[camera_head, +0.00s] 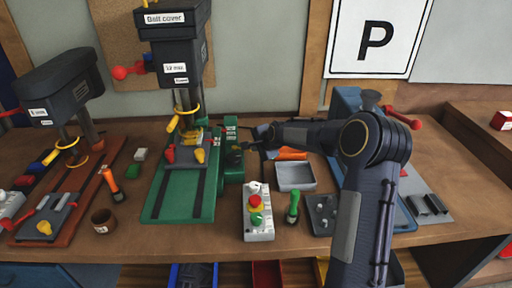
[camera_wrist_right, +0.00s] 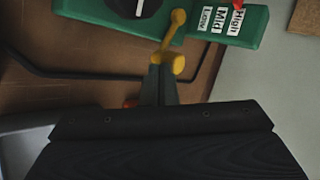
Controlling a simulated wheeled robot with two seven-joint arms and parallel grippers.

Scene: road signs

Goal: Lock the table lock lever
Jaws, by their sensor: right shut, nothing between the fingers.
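A yellow lever (camera_wrist_right: 174,38) with rounded ends shows in the right wrist view, at the edge of a green housing (camera_wrist_right: 244,26) labelled Low, Mid and High. I take it to be the table lock lever, but no label on it confirms this. My right gripper (camera_wrist_right: 162,70) is shut and empty, its fingertips at the lever's near end; I cannot tell whether they touch. In the head view my right gripper (camera_head: 246,147) is beside the green drill press base (camera_head: 180,192), and the lever cannot be made out there. My left gripper is not in view.
A grey tray (camera_head: 295,177), a control box (camera_head: 258,212) with red and green buttons, and a green-handled tool (camera_head: 293,207) are near my right arm. An orange-handled tool (camera_head: 291,154) lies behind the tray. A second dark drill press (camera_head: 60,88) stands at left.

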